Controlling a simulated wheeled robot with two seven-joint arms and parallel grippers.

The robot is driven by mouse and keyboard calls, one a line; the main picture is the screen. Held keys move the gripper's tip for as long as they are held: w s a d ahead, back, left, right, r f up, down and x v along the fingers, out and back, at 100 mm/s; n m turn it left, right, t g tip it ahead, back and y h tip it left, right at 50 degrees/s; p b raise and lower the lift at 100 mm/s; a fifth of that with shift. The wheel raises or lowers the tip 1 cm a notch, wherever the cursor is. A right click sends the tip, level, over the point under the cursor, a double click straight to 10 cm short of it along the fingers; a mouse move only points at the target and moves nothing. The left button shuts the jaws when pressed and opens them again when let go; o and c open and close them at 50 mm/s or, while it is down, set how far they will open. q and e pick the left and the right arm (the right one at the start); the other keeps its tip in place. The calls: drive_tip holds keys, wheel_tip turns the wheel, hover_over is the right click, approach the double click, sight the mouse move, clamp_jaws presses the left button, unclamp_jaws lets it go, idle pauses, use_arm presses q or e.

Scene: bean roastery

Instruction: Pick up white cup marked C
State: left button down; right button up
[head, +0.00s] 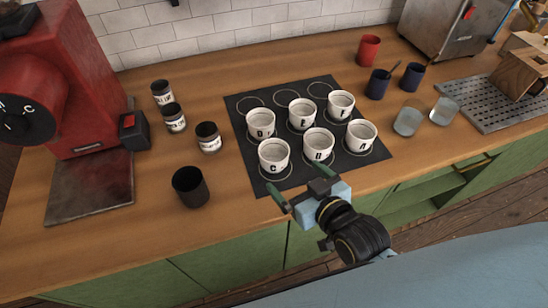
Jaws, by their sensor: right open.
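The white cup marked C (273,156) stands upright on a black mat (252,181), front left of several white lettered cups. My right gripper (299,181) is in front of this cup and a little to its right, over the mat's front edge. Its two green-tipped fingers are spread wide with nothing between them. The gripper and cup appear apart. My left gripper is not in view.
Another white cup (319,146) is close right of the cup marked C, and one (261,124) stands behind it. A black cup (190,187) and small labelled jars (208,138) are to the left. A red machine (70,70) fills the far left.

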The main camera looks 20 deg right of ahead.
approach(267, 144)
drive_tip(key=shift+w+a+f, duration=0.3)
drive_tip(key=shift+a+f, duration=0.15)
drive_tip(key=shift+f, duration=0.15)
drive_tip(key=x, duration=0.4)
drive_tip(key=shift+w+d+r, duration=0.25)
drive_tip(key=shift+w+d, duration=0.05)
drive_tip(key=shift+d, duration=0.05)
drive_tip(key=shift+w+a+f+b, duration=0.1)
drive_tip(key=shift+w+f+b, duration=0.15)
drive_tip(key=shift+w, duration=0.2)
drive_tip(key=shift+r, duration=0.1)
drive_tip(key=c, duration=1.2)
